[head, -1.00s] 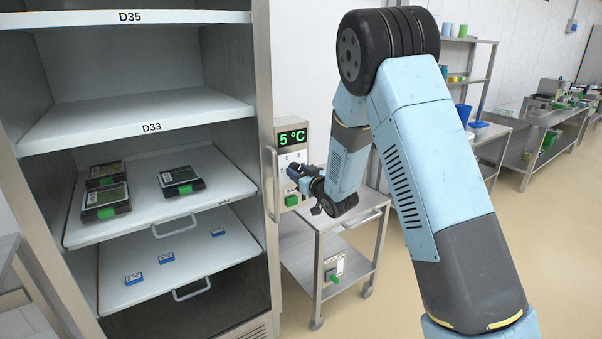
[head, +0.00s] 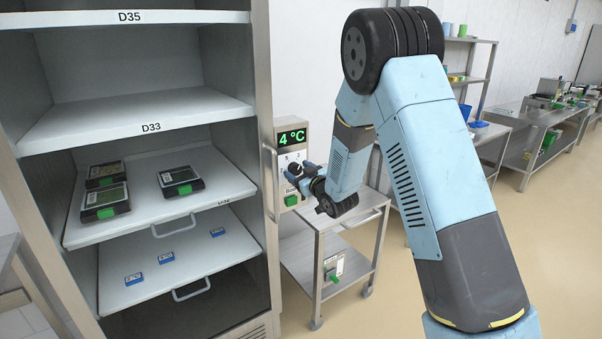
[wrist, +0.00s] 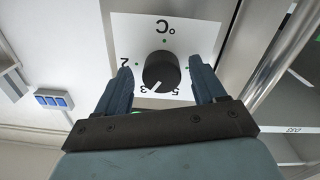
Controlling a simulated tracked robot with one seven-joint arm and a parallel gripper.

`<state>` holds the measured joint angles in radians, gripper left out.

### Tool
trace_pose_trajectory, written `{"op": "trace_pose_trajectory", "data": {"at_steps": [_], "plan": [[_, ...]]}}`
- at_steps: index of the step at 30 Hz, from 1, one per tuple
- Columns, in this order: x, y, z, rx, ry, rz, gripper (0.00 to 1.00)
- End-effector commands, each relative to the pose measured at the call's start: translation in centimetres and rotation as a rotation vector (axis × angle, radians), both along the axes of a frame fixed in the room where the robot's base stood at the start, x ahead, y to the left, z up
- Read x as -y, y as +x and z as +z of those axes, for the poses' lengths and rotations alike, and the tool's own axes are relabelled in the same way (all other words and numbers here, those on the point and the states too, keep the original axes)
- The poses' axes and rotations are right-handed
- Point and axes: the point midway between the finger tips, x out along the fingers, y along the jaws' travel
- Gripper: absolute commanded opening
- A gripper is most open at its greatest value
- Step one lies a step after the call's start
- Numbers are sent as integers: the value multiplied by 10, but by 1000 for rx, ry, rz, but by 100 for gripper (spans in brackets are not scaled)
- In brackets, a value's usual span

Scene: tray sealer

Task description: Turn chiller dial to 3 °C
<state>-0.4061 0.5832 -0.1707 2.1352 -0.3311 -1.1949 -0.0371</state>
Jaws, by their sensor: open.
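The chiller dial (wrist: 160,68) is a round black knob with a white pointer line, on a white plate (wrist: 190,28) marked °C. In the wrist view the plate appears upside down. The pointer aims down and slightly left, close to the 3 and away from the 5. The green display (head: 291,138) on the control box reads 4 °C. My gripper (wrist: 160,65) is open, one finger on each side of the dial, with visible gaps to it.
The chiller cabinet (head: 263,90) stands open at left, its vertical handle (head: 270,185) close to my gripper. A steel cart (head: 330,225) stands below the box. The floor at right is clear.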

Motion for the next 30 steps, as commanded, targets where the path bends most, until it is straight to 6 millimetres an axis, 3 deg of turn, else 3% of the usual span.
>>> {"op": "trace_pose_trajectory", "data": {"at_steps": [11, 30], "plan": [[6, -9, -1, -2, 0, 1, 69], [67, -102, -2, -1, 0, 0, 69]]}}
